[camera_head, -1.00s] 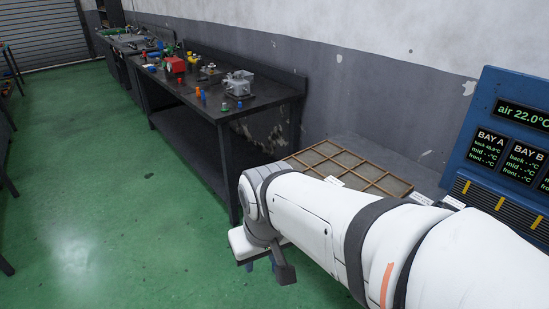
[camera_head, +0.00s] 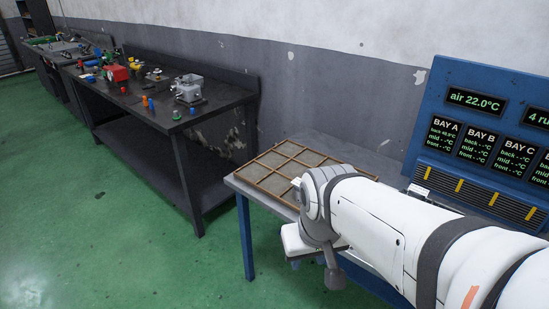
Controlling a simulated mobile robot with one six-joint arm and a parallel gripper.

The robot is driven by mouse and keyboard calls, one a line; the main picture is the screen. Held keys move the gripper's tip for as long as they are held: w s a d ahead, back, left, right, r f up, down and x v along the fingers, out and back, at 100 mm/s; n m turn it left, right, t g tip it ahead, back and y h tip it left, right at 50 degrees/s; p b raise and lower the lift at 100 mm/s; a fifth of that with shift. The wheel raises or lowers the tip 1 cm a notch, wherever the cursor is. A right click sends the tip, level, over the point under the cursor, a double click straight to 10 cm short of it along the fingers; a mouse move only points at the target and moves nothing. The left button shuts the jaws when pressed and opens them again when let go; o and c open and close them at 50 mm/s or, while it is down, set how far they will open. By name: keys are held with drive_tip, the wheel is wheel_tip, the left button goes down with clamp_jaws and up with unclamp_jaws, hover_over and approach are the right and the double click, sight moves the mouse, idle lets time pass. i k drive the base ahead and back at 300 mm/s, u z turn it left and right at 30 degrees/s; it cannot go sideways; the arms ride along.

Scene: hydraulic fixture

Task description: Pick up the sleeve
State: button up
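I cannot pick out the sleeve for sure. Small coloured cylindrical parts stand on the dark workbench (camera_head: 215,107), among them an orange one (camera_head: 150,104) and a green one (camera_head: 176,115), too small to identify. My white arm reaches in from the lower right. Its wrist end, where my gripper (camera_head: 315,255) is, hangs in front of the near table (camera_head: 237,184), well to the right of the workbench parts. The fingers are not clear, so I cannot see whether they are open or hold anything.
A wooden-framed grid tray (camera_head: 262,161) lies on the near table, partly behind my arm. A blue panel (camera_head: 452,75) with temperature displays stands at the right. A grey metal fixture (camera_head: 188,88) and a red block (camera_head: 115,73) sit on the workbench. The green floor (camera_head: 100,235) at left is clear.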

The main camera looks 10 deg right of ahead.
sight(296, 182)
drive_tip(key=u, duration=0.05)
drive_tip(key=i, duration=1)
drive_tip(key=z, duration=0.05)
